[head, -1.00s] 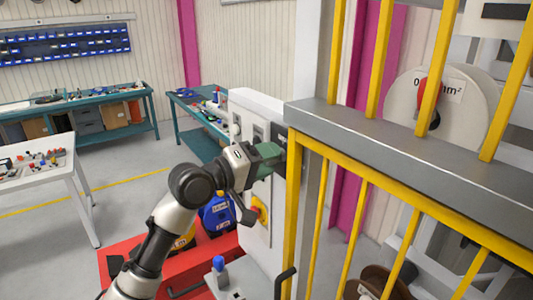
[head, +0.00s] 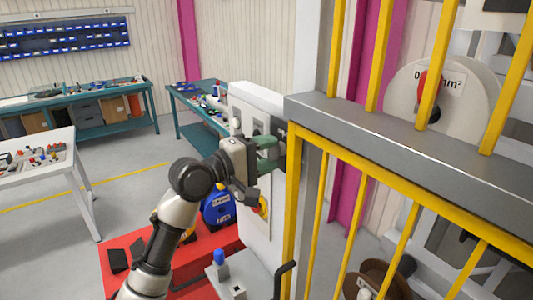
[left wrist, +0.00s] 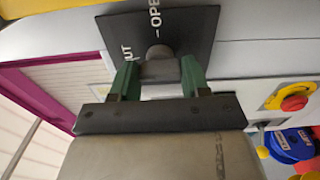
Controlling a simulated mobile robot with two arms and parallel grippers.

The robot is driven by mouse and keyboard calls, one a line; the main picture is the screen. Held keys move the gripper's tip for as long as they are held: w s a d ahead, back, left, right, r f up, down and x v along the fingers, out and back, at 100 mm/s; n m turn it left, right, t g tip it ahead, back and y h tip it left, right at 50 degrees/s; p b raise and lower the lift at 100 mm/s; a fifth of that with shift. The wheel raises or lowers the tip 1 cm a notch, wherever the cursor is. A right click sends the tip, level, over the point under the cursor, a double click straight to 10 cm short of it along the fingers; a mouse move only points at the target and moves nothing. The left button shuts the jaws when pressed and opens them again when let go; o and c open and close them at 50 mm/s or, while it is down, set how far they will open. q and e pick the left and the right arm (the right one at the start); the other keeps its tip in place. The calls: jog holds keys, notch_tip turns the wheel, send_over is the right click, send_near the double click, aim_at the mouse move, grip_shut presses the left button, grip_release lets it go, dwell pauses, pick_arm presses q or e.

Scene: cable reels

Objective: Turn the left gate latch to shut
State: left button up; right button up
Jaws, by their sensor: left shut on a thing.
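The left gate latch shows in the left wrist view as a grey knob (left wrist: 159,66) on a black plate (left wrist: 190,30) with the word OPEN and part of another word ending in UT. My left gripper (left wrist: 160,77) has its green fingers on both sides of the knob and is shut on it. In the head view the left gripper (head: 269,153) is at the white post beside the yellow gate (head: 293,200), and hides most of the latch. Which mark the latch points to cannot be told. My right gripper is not in view.
Below my left arm are a red base (head: 205,250) and a blue reel (head: 217,207). A red-and-yellow switch (left wrist: 293,101) sits near the latch. A white cable reel (head: 455,110) is behind the gate bars. The floor at left is clear up to the white table (head: 62,150).

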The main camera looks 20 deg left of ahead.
pick_arm(q)
jog(key=o, duration=0.9)
jog(key=shift+s+a+f, duration=0.1)
jog(key=shift+s+a, duration=0.05)
jog(key=shift+a, duration=0.05)
jog(key=b+v, duration=0.5)
jog(key=v, duration=0.5)
jog(key=shift+s+a, duration=0.1)
jog(key=shift+a, duration=0.05)
